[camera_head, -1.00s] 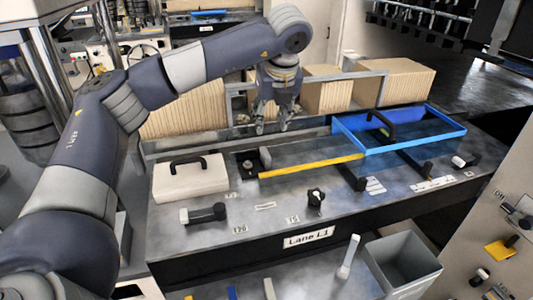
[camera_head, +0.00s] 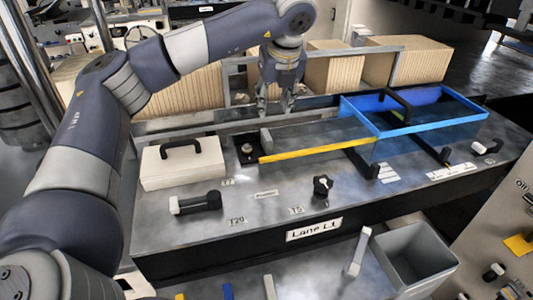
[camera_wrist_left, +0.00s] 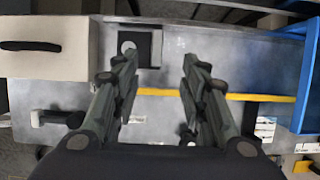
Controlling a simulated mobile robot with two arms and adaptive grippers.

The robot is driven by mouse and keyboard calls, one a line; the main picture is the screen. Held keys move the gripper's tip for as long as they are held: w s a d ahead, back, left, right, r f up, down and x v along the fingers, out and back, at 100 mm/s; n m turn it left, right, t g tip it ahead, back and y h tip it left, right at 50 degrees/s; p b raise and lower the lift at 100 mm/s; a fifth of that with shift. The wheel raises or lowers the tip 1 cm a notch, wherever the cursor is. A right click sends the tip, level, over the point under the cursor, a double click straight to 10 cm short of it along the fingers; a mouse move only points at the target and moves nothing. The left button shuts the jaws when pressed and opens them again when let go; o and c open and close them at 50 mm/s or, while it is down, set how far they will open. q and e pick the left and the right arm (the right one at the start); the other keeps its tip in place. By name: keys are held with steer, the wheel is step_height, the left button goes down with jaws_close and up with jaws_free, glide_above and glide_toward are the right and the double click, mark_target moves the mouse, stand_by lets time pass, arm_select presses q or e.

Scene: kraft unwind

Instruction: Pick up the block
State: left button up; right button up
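No single thing is clearly marked as the block. A white box-like block with a black handle (camera_head: 183,165) sits on the left of the grey bench; part of it shows in the left wrist view (camera_wrist_left: 50,60). A small dark square piece with a round light top (camera_head: 247,152) sits at the left end of the yellow strip; it also shows in the left wrist view (camera_wrist_left: 148,47). My left gripper (camera_head: 275,111) points down over the bench, behind the yellow strip. In the left wrist view (camera_wrist_left: 160,62) its fingers are apart with nothing between them. My right gripper is not in view.
A blue open frame with a black handle (camera_head: 430,127) stands at the right of the yellow strip (camera_head: 310,146). Several ribbed brown blocks (camera_head: 335,68) stand behind a grey rail. Black-handled knobs and a grey bin (camera_head: 412,262) are at the front.

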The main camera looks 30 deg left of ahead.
arm_select(q)
steer(key=b, duration=0.3)
glide_toward(267, 135)
steer(key=f, duration=0.1)
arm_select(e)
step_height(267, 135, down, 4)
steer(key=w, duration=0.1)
arm_select(q)
steer(key=p+x, duration=0.1)
steer(key=x, duration=0.4)
steer(key=shift+w+d+f, duration=0.1)
steer(key=shift+w+f, duration=0.05)
steer(key=shift+w, duration=0.05)
steer(key=shift+w+a+f+p, duration=0.15)
steer(key=shift+a+f+p, duration=0.1)
steer(key=shift+f+p, duration=0.3)
steer(key=p+x, duration=0.1)
steer(key=x, duration=0.2)
steer(key=shift+a+f+p, duration=0.1)
steer(key=shift+a+p, duration=0.2)
steer(key=shift+p, duration=0.1)
steer(key=shift+w+a+f, duration=0.1)
steer(key=shift+f, duration=0.3)
jaws_close()
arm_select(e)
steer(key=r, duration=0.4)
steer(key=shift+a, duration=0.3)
